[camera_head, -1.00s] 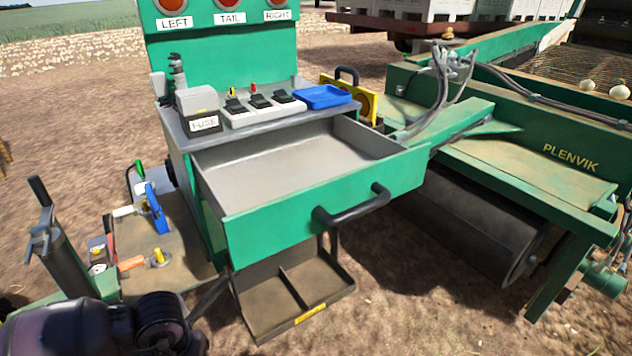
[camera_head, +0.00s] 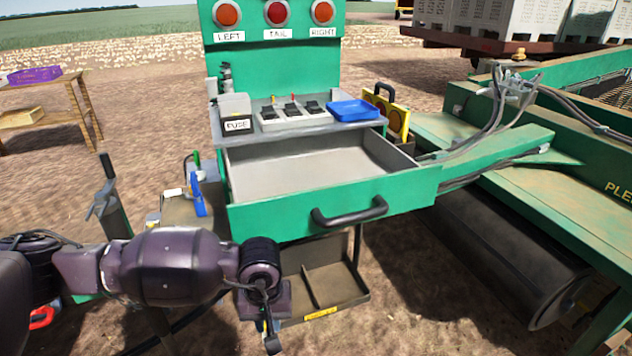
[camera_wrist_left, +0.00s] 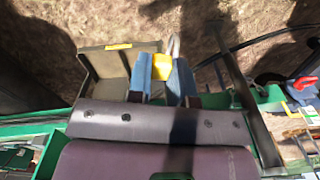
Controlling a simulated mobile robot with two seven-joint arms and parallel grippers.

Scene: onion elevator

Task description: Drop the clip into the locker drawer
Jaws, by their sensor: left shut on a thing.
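The locker drawer (camera_head: 275,218) is pulled open below the switch panel, with its grey inside bare and empty. My left gripper (camera_head: 269,338) hangs low in front of the drawer's left part, below its front panel and handle. In the left wrist view, the left gripper (camera_wrist_left: 161,76) has its blue fingers shut on the clip (camera_wrist_left: 161,66), which shows a yellow block and a grey hooked end. In the head view the clip is mostly hidden by the wrist. My right gripper is in neither view.
A divided tray (camera_head: 340,285) sits under the drawer, close to the left gripper. The drawer's black handle (camera_head: 349,212) sticks out in front. A blue dish (camera_head: 354,110) and fuse box (camera_head: 236,112) stand on the panel. The green machine frame (camera_head: 560,185) is at right.

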